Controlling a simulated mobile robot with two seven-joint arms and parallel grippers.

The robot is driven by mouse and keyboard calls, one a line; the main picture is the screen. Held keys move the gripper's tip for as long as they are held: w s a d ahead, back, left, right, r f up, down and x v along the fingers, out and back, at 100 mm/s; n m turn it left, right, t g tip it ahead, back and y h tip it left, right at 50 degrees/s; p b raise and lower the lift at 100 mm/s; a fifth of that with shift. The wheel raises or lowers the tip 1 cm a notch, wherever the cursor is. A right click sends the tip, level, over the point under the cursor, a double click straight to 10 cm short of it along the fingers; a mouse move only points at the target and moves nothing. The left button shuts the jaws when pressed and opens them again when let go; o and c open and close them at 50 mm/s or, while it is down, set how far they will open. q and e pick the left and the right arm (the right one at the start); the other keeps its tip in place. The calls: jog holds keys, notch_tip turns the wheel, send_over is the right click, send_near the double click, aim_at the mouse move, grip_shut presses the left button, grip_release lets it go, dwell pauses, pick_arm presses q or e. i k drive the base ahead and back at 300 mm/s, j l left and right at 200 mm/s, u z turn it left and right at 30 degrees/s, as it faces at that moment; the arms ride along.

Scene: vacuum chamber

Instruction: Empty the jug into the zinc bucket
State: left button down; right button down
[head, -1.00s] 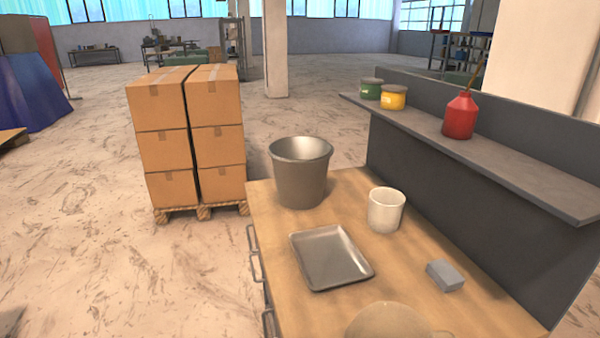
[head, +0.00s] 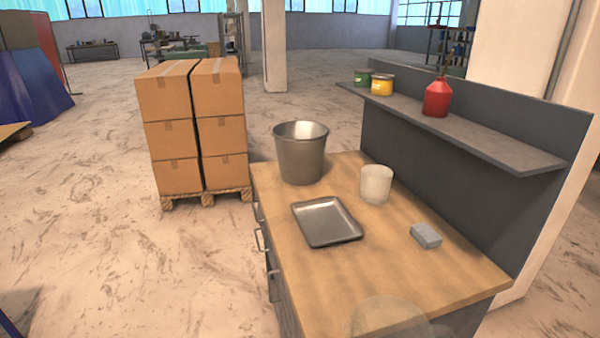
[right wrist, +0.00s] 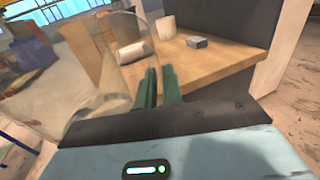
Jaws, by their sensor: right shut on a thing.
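The zinc bucket (head: 300,158) stands upright at the far left corner of the wooden bench, a grey metal pail with its open top showing. A clear, see-through jug (head: 388,318) shows only in part at the bottom edge of the head view. In the right wrist view the jug (right wrist: 112,75) is a faint glassy shape beside the fingers. My right gripper (right wrist: 160,80) is shut on the jug; its dark green fingers are close together. The jug is apart from the bucket, near the bench's front end. What it holds cannot be made out. My left gripper is not in view.
On the bench (head: 440,275) are a metal tray (head: 327,240), a whitish cup (head: 376,185) beside the bucket, and a grey block (head: 426,236). A shelf (head: 480,140) with cans and a red bottle (head: 437,97) runs along the right. Stacked boxes (head: 195,128) stand beyond.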

aim_at(300, 144)
jog(key=z, duration=1.35)
jog(key=i+j, duration=0.1)
jog(key=j, duration=0.55)
jog(key=i+j, duration=0.1)
jog(key=j, duration=1.15)
jog(key=i+j, duration=0.15)
jog(key=j, duration=0.5)
